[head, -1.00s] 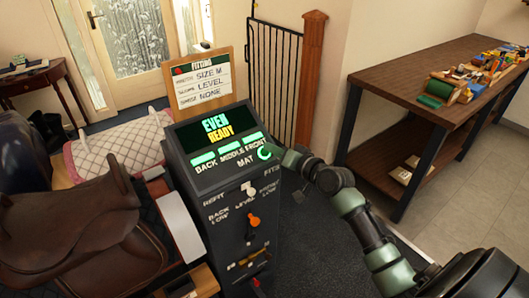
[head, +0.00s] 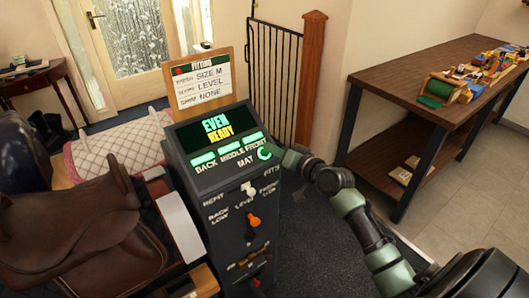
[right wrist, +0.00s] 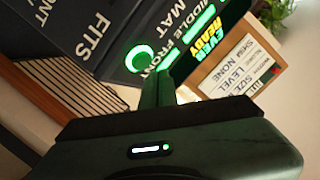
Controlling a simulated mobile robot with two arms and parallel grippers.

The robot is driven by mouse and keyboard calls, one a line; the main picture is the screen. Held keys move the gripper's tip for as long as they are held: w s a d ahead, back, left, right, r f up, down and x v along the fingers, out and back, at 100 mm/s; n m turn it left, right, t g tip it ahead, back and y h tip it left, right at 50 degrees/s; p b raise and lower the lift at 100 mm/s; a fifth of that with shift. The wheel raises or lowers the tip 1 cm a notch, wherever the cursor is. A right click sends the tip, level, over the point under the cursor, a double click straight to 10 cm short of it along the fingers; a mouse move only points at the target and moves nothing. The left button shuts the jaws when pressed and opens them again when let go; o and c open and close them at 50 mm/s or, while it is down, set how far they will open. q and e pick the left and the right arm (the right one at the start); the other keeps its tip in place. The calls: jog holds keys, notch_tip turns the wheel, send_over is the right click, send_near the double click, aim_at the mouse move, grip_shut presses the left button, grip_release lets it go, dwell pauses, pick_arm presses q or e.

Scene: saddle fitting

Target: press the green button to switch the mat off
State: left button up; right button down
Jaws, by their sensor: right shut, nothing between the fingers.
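The green button (head: 265,153), a lit green ring, sits at the right of the dark console's (head: 225,235) sloping top beside the word MAT. It also shows lit in the right wrist view (right wrist: 139,58). The console screen (head: 217,128) reads EVEN READY, above lit bars labelled back, middle and front. My right gripper (head: 279,156) is shut and empty, with its tip just right of the button. Its closed fingers (right wrist: 158,88) reach close to the ring in the right wrist view. I cannot tell whether they touch it. My left gripper is not in view.
A brown saddle (head: 75,230) stands left of the console. A fitting card (head: 200,79) rises behind it. The console front has a white lever (head: 249,189) and an orange lever (head: 254,220). A wooden workbench (head: 400,80) with small items stands at right.

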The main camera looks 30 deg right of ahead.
jog(key=shift+w+f, duration=0.1)
jog(key=shift+f, duration=0.05)
dwell(0.4)
jog(key=shift+w+f+b, duration=0.2)
jog(key=shift+f+b, duration=0.05)
jog(key=shift+b, duration=0.05)
jog(key=shift+w+f+b, duration=0.25)
jog(key=shift+f+b, duration=0.2)
dwell(0.9)
jog(key=shift+s+r+p, duration=0.55)
jog(key=shift+r+p, duration=0.25)
jog(key=shift+p, duration=0.1)
